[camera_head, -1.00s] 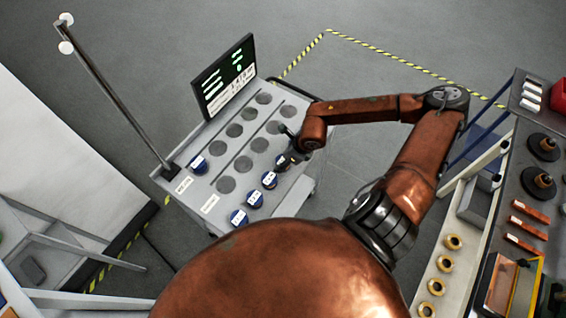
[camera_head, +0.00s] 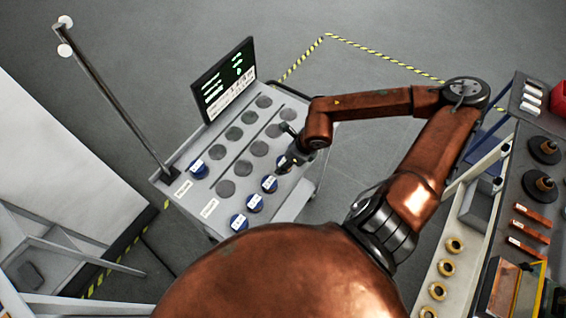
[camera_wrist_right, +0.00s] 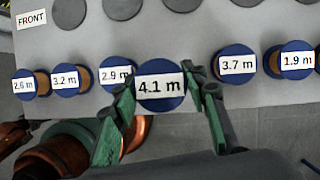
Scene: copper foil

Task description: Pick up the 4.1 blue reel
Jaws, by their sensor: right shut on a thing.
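The 4.1 m blue reel (camera_wrist_right: 160,100) with its white label sits between the two green-padded fingers of my right gripper (camera_wrist_right: 160,110) in the right wrist view. The fingers are shut on its sides. It looks larger than its neighbours, so it seems nearer the camera and raised, but the gap beneath is hidden. In the head view my right gripper (camera_head: 293,155) is over the right edge of the grey cart (camera_head: 222,208), partly hiding the reel. My left gripper is not in view.
Blue reels marked 2.9 m (camera_wrist_right: 115,73) and 3.7 m (camera_wrist_right: 237,64) stand close on either side, with others further out. A dark screen (camera_head: 224,80) stands at the cart's back. A pole (camera_head: 115,97) rises at its left corner. A parts bench (camera_head: 510,190) stands at right.

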